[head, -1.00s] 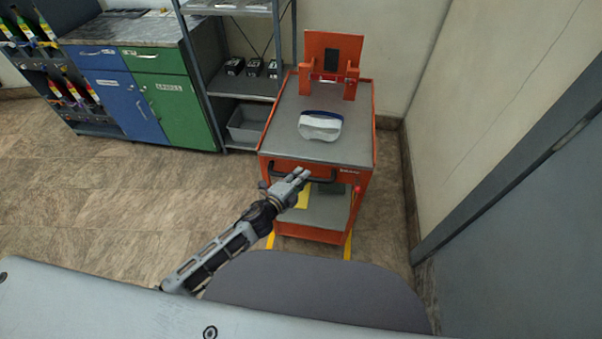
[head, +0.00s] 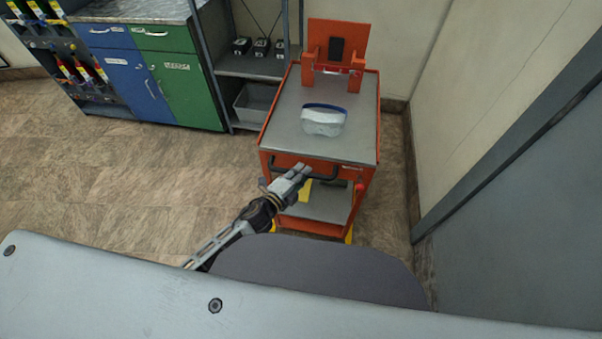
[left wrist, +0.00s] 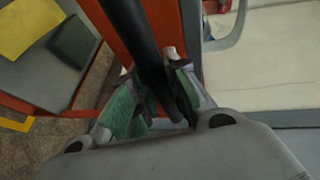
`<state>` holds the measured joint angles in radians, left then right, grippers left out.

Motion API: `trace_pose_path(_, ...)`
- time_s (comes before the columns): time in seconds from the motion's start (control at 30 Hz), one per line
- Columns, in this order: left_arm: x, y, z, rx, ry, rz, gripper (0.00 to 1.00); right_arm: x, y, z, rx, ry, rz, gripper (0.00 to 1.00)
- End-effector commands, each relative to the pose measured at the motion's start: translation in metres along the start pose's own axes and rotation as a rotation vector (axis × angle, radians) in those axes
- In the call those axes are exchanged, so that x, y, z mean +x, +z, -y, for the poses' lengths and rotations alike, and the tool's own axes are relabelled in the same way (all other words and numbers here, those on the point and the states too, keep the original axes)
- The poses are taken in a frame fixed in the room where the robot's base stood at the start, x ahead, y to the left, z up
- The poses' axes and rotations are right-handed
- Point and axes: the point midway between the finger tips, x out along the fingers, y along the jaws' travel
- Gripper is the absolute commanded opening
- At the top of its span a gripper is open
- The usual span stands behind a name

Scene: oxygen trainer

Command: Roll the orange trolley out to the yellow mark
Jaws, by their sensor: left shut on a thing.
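The orange trolley (head: 352,174) stands upright on the floor with its dark handle bar (head: 327,178) facing me. My left gripper (head: 302,170) is at the left part of this handle. In the left wrist view, its fingers (left wrist: 164,95) are shut around the dark bar (left wrist: 130,25). Yellow floor marking (head: 350,235) shows beside the trolley's front base; the trolley hides much of it. A piece of yellow marking also shows at lower left in the left wrist view (left wrist: 16,124). My right gripper is out of view.
A white item with a blue band (head: 323,121) lies on the trolley top. A grey shelf unit (head: 245,66) and a green cabinet (head: 188,88) stand to the left. A wall and grey door (head: 530,210) are at the right. A grey chair-like shape (head: 315,270) is in front.

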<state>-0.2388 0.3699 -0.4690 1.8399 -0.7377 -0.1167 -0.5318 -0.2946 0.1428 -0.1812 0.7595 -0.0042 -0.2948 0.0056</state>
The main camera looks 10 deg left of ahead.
Motion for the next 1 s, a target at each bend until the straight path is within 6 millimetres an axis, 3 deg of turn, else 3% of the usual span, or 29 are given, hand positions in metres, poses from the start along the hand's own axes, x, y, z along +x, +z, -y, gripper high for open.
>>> trace_pose_path(0.03,0.0,0.0,0.0,-0.001,0.001,0.0,0.0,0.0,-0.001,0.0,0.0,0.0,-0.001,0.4)
trace_pose_path(0.07,0.0,0.0,0.0,-0.001,0.001,0.0,0.2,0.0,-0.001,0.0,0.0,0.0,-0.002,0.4)
trace_pose_path(0.2,0.0,0.0,0.0,-0.001,0.001,0.0,0.38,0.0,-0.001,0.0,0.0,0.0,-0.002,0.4)
trace_pose_path(0.67,-0.002,0.0,0.0,0.0,0.001,0.0,0.39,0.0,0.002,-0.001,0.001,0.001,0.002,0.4)
trace_pose_path(1.0,-0.02,0.0,-0.001,0.0,0.002,0.0,0.39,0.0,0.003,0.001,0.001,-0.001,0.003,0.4)
